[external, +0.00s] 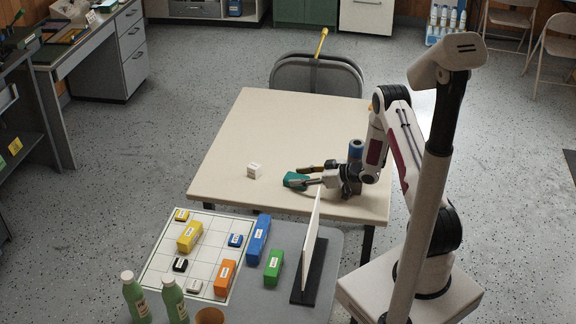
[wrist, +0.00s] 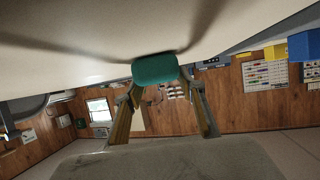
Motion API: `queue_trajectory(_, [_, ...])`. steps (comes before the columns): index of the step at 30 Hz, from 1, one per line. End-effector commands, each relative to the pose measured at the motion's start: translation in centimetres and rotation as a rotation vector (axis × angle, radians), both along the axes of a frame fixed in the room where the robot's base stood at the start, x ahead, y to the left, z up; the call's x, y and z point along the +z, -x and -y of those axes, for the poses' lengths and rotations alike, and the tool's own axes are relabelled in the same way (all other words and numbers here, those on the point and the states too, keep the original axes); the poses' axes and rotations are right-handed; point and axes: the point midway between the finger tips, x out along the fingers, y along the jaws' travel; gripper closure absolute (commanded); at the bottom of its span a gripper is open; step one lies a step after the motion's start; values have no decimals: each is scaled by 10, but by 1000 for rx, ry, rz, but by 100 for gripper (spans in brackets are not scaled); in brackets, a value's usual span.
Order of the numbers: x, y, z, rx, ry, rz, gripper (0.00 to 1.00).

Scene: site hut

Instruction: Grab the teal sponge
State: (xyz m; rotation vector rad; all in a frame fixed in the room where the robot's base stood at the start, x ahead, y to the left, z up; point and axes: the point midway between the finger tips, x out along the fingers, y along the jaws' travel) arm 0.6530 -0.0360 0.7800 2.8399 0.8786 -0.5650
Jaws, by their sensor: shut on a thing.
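The teal sponge (external: 296,180) is at the front part of the cream table (external: 300,115) in the external view, at the tips of my gripper (external: 306,176). In the wrist view the teal sponge (wrist: 155,69) sits between the fingertips of my gripper (wrist: 157,84), close to the pale table surface. My gripper is shut on the sponge, with a finger on each side of it. I cannot tell whether the sponge touches the table.
A small white block (external: 254,170) lies left of the sponge. A blue cylinder (external: 356,150) stands beside my wrist. An upright white panel (external: 311,232) stands on the nearer grey table, with several coloured blocks on a white grid (external: 208,226) to its left. The cream table's far half is clear.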

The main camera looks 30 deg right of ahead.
Motion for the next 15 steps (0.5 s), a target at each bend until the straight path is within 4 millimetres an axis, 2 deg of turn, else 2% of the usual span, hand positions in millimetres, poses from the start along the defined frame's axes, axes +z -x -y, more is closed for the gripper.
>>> queue_trajectory(8, [14,-1,0,1,0,3,82])
queue_trajectory(15, [40,-1,0,0,1,2,82])
